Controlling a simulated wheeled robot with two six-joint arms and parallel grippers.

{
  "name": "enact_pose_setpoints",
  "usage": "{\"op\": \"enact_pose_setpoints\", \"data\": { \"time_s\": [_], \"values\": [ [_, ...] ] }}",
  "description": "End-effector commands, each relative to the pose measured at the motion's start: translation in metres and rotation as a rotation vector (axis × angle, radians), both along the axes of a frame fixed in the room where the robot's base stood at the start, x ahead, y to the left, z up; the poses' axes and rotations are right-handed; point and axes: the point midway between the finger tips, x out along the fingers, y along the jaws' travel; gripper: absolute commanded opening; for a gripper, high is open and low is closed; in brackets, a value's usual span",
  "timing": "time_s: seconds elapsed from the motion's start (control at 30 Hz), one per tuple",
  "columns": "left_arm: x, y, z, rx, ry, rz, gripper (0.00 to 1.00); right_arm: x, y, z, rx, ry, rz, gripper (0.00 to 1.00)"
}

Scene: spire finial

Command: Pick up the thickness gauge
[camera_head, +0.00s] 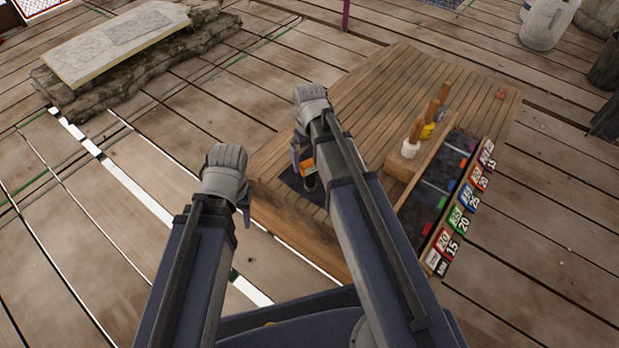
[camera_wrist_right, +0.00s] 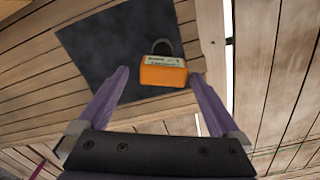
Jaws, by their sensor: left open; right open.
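The thickness gauge (camera_head: 308,168) appears to be the small orange block with a dark rounded end. It lies on a dark mat (camera_head: 290,187) at the table's near left corner and is partly hidden by my right arm in the head view. In the right wrist view the orange gauge (camera_wrist_right: 163,73) shows a pale label and a dark loop-like part. My right gripper (camera_head: 297,158) is open, its purple fingers (camera_wrist_right: 160,80) on either side of the gauge's near end in the picture; contact cannot be told. My left gripper (camera_head: 244,212) is open and empty, left of the table.
The wooden table (camera_head: 375,85) also holds a wooden block with several handled tools (camera_head: 411,147), a dark panel (camera_head: 428,195) and a row of coloured number labels (camera_head: 461,218). A stone slab (camera_head: 115,45) lies at the back left. The plank floor left of the table is mostly clear.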

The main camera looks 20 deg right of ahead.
Motion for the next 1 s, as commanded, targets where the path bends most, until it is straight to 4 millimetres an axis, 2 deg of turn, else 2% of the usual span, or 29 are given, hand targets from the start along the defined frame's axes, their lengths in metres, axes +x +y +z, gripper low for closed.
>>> {"op": "enact_pose_setpoints", "data": {
  "time_s": [0.27, 0.63, 0.93, 1.0],
  "values": [
    [0.000, 0.000, -0.009, -0.001, 0.000, -0.001, 0.50, -0.001, 0.001, -0.009, 0.000, 0.000, 0.000, 1.00],
    [0.000, -0.001, -0.051, -0.007, 0.000, -0.009, 0.50, -0.005, 0.003, -0.051, 0.000, 0.000, 0.000, 1.00],
    [0.000, -0.002, -0.052, -0.008, 0.000, -0.011, 0.50, -0.005, 0.002, -0.052, 0.000, 0.000, 0.000, 1.00],
    [0.000, -0.002, -0.052, -0.008, 0.000, -0.011, 0.50, -0.005, 0.002, -0.052, 0.000, 0.000, 0.000, 0.94]
  ]
}}
